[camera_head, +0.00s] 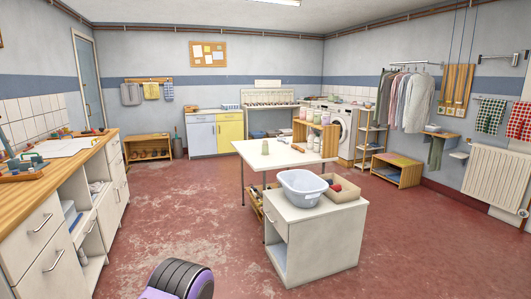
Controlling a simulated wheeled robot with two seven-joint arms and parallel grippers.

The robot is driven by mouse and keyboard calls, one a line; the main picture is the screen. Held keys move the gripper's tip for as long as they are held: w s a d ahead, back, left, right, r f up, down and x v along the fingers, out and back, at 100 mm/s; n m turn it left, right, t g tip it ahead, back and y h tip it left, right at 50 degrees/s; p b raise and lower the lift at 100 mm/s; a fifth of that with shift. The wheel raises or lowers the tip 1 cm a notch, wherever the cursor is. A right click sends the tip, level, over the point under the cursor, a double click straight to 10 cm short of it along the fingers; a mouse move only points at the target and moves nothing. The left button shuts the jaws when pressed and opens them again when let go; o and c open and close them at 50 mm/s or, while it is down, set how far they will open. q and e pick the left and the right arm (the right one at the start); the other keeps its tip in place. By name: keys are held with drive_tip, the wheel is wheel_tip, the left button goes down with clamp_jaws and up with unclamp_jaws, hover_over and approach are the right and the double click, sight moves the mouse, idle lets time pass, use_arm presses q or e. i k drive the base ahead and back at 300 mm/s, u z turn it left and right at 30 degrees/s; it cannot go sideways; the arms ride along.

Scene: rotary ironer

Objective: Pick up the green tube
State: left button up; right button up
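I cannot make out a green tube for certain in the head view. Small teal-green items (28,160) stand at the left end of the wooden counter (70,160), too small to tell their shape. Several small items also sit on the wooden shelf unit (300,130) behind the white table (272,152); their kinds are unclear. Neither of my grippers shows in this view.
A white cabinet (325,245) stands ahead, bearing a pale blue basin (301,187) and a cardboard box (347,188). A washing machine (339,138) and a low wooden bench (397,170) are farther back. Red floor (180,205) is open between the counter and cabinet.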

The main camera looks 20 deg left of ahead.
sight(264, 148)
drive_tip(key=u, duration=0.05)
drive_tip(key=k, duration=0.15)
drive_tip(key=u, duration=1.2)
drive_tip(key=i, duration=2.6)
drive_tip(key=u, duration=0.5)
drive_tip(key=i, duration=2.45)
drive_tip(key=z, duration=0.55)
drive_tip(key=i, duration=1.15)
drive_tip(key=z, duration=1.6)
drive_tip(key=i, duration=0.9)
drive_tip(key=z, duration=0.95)
